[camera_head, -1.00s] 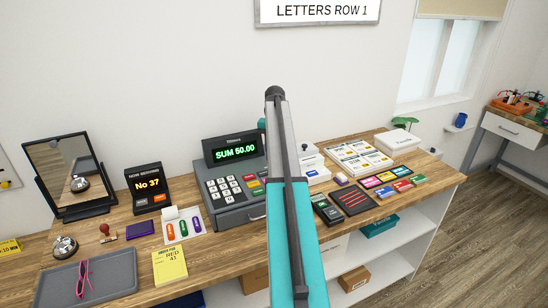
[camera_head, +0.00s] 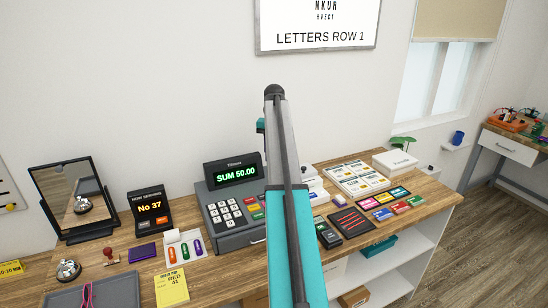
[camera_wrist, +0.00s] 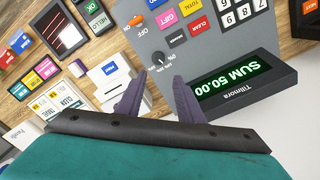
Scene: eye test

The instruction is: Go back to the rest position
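My gripper (camera_wrist: 157,92) shows in the camera_wrist view as two purple fingers standing apart, with nothing held between them. It is over the grey cash register (camera_wrist: 150,15), whose dial and coloured keys show beyond the fingertips. The register's screen (camera_wrist: 232,82) reads "SUM 50.00" and lies to the right of the fingers, upside down in this view. In the camera_head view, my grey and teal arm rises through the middle and hides part of the cash register (camera_head: 228,218). The fingers are hidden in that view.
A wall sign (camera_head: 320,38) hangs above. The wall behind the counter is otherwise mostly bare.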

